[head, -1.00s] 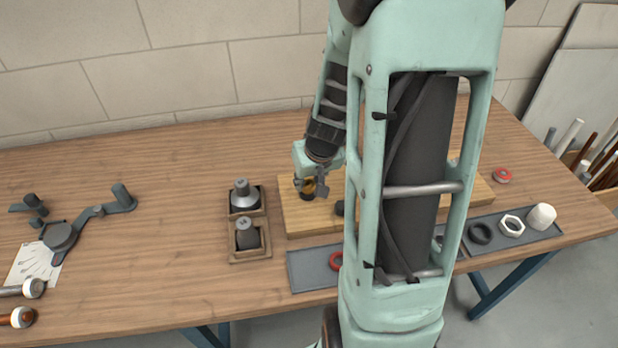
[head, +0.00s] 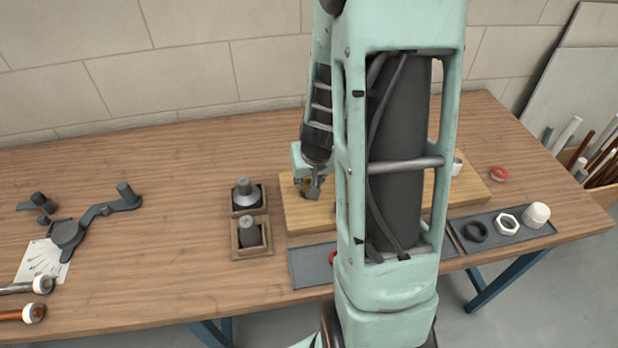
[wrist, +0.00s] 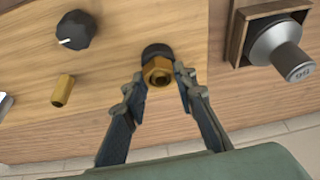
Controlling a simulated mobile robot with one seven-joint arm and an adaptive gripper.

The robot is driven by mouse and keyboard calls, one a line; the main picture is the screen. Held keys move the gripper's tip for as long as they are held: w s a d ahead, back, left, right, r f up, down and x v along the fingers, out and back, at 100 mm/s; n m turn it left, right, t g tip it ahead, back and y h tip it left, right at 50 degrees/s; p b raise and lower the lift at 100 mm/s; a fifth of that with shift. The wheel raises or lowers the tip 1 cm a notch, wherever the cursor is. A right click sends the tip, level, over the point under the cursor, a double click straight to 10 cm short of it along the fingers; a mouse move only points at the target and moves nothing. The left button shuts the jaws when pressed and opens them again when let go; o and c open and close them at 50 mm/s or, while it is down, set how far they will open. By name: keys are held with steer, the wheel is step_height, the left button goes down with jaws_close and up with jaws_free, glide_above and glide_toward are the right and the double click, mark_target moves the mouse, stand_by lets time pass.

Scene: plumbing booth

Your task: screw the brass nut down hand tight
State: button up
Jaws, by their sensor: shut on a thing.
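The brass nut (wrist: 157,70) is a hexagonal ring on a dark round fitting (wrist: 156,50) at the board, seen in the wrist view's upper middle. My gripper (wrist: 160,76) has one finger on each side of the nut and is shut on it. In the head view my gripper (head: 310,187) is low over the left part of the wooden board (head: 300,218). There the fingers hide most of the nut. I cannot tell how far down the nut sits.
In the wrist view a black knob (wrist: 76,30) and a brass hex piece (wrist: 62,90) are on the board. Two wooden holders (head: 237,253) with grey parts stand left of the board. A grey tray (head: 308,270) lies in front. Free tabletop (head: 165,260) lies further left.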

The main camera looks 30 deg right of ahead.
steer(key=o, duration=2.1)
steer(key=shift+c, duration=0.2)
steer(key=shift+r+p, duration=2.1)
steer(key=shift+r, duration=0.4)
